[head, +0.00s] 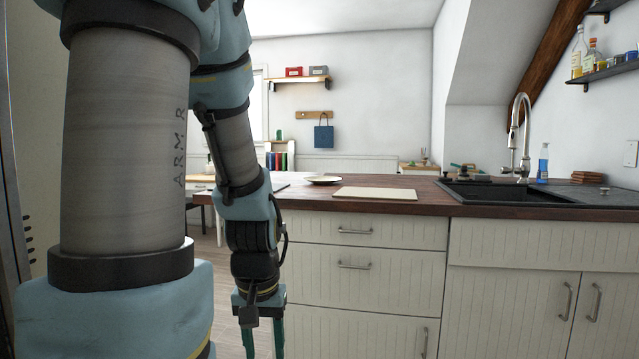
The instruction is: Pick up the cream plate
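The cream plate (323,181) lies on the dark wooden countertop (420,203), behind and left of a pale cutting board. It looks small and is seen nearly edge-on. My gripper (264,345) hangs down in front of the counter's left end, below the countertop level and lower left of the plate. Its two teal fingers are apart with nothing visible between them. The fingertips are cut off by the bottom edge of the picture.
The cutting board (375,194) lies near the counter's front edge. A black sink (510,194) with a tall faucet (520,135) is to the right. White drawers (355,250) front the counter. A blue soap bottle (543,164) stands behind the sink.

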